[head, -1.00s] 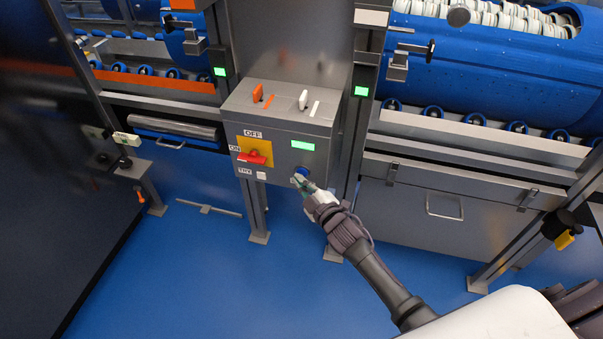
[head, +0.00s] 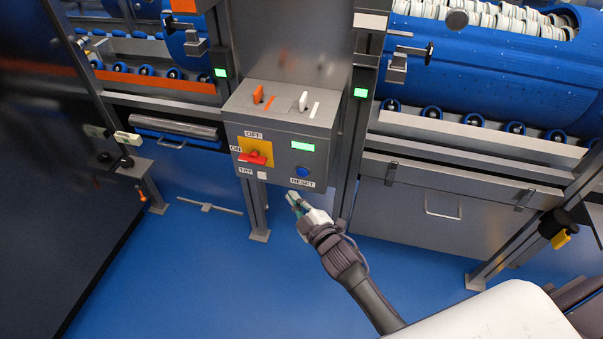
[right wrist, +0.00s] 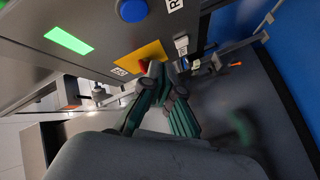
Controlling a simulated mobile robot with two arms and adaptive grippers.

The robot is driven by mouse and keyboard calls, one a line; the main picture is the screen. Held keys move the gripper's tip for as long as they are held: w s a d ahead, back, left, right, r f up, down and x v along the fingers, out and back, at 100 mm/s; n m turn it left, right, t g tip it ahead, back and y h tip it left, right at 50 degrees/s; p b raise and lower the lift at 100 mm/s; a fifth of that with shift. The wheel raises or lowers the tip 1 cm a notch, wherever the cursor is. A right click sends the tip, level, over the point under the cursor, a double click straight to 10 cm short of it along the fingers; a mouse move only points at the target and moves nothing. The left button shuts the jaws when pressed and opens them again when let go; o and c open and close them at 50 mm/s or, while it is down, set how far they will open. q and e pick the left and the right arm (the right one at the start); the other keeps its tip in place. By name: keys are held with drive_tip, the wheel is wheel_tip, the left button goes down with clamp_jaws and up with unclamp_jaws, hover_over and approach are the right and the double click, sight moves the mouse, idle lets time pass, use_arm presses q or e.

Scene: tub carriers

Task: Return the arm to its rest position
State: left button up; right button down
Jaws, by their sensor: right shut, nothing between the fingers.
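My right gripper (head: 293,199) is shut and empty. In the head view it is just below the grey control box (head: 283,112), apart from it, under the RESET label. Its green fingers (right wrist: 160,98) meet in the right wrist view. The blue reset button (head: 302,171) is uncovered on the box's front; it also shows at the top of the right wrist view (right wrist: 132,10). A red switch handle (head: 252,157) on a yellow plate points toward the ON side. My left gripper is not in view.
The box has a lit green display (head: 303,147) and orange (head: 258,94) and white (head: 303,101) levers on top. A grey cabinet with a handle (head: 443,207) stands to the right, below a blue drum (head: 490,75). The blue floor (head: 190,265) is open below the box.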

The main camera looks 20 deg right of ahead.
idle(0.5)
drive_tip(key=s+d+f+m+g+h, duration=0.1)
drive_tip(key=s+f+m+g, duration=0.15)
drive_tip(key=s+f, duration=0.5)
drive_tip(key=s+d+f+m+g+h+p, duration=0.1)
drive_tip(key=s+f+g, duration=0.25)
drive_tip(key=f, duration=0.65)
drive_tip(key=s+d+f+m+g, duration=0.2)
drive_tip(key=s+f, duration=0.4)
drive_tip(key=f, duration=0.3)
drive_tip(key=s+d+f+m+g, duration=0.1)
drive_tip(key=s+f, duration=0.3)
drive_tip(key=s, duration=0.6)
drive_tip(key=s+d+f+m+g+h, duration=0.1)
drive_tip(key=s+f+g, duration=0.3)
drive_tip(key=s, duration=0.6)
drive_tip(key=s+d+f+m+g, duration=0.1)
drive_tip(key=s+f, duration=0.4)
drive_tip(key=s, duration=0.6)
drive_tip(key=shift+d+f+m+g+h+p, duration=0.15)
drive_tip(key=shift+d+m+g+h+p, duration=0.2)
drive_tip(key=shift+m+g, duration=0.45)
